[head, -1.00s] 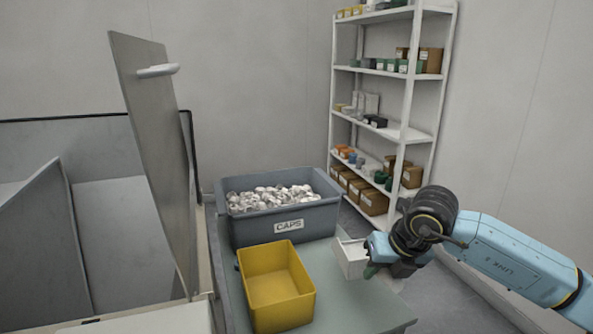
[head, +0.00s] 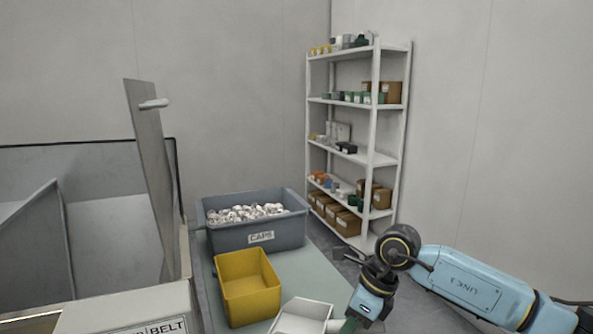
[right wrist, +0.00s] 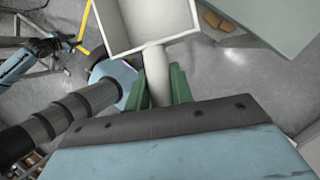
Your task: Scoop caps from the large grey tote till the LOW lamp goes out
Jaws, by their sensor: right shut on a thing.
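The large grey tote (head: 284,235), labelled CAPS, stands on the grey-green bench top. Many silvery-white caps (head: 245,212) lie in it. My right gripper (head: 347,324) is low in the head view, in front of and to the right of the tote, well apart from it. It is shut on the handle of a white box-shaped scoop (head: 299,318). In the right wrist view the green fingers (right wrist: 157,88) clasp the scoop handle (right wrist: 156,66), and the scoop's visible inside looks empty. The LOW lamp is not visible. I cannot make out my left gripper.
An empty yellow bin (head: 248,288) stands in front of the tote, left of the scoop. A box marked BELT (head: 125,325) and an upright grey panel (head: 148,180) stand to the left. A shelf rack (head: 372,160) stands behind right. Some bench top (head: 318,275) is clear.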

